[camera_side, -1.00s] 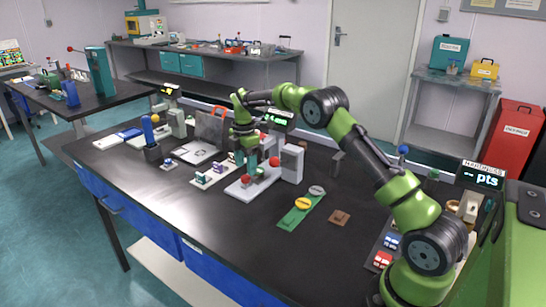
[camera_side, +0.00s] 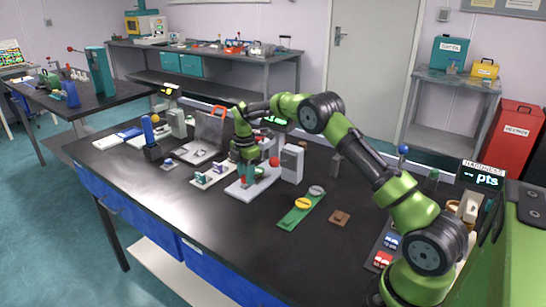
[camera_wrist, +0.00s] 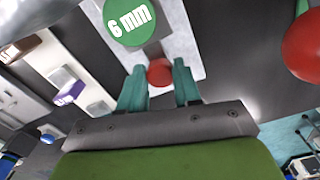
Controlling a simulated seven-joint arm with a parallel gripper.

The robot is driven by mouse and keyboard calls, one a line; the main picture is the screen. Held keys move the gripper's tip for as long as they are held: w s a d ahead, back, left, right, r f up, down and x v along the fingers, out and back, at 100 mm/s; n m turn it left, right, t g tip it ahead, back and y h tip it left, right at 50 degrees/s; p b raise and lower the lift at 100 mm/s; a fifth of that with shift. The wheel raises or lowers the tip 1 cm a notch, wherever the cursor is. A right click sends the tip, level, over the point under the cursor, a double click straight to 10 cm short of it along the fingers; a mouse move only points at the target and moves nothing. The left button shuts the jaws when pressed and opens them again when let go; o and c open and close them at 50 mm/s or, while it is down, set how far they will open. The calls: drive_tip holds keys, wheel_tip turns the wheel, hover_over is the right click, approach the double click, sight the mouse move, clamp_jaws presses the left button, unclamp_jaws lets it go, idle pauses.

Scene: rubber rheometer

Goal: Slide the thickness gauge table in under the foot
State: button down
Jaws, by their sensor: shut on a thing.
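The thickness gauge table shows in the wrist view as a green disc marked "6 mm" (camera_wrist: 128,20). A small red knob (camera_wrist: 159,75) sits between my teal fingertips, and my gripper (camera_wrist: 159,68) is shut on it. The white base plate (camera_wrist: 188,45) lies under both. In the side view my gripper (camera_side: 249,181) is low over the white base (camera_side: 240,193) and covers the green disc and knob. A grey-white upright (camera_side: 292,164) stands behind, with a red ball (camera_side: 273,161) beside my fingers. I cannot make out the foot in either view.
White racks with small coloured blocks (camera_side: 211,174) lie left of my gripper. A green strip with yellow and grey discs (camera_side: 300,208) and a brown square (camera_side: 339,218) lie to the right. The front tabletop is clear. The large red ball (camera_wrist: 303,45) is close on the right in the wrist view.

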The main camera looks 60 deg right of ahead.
drive_tip(key=shift+d, duration=2.05)
drive_tip(key=c, duration=0.8)
unclamp_jaws()
drive_tip(key=shift+a, duration=0.1)
drive_tip(key=shift+r, duration=0.1)
drive_tip(key=shift+r, duration=8.35)
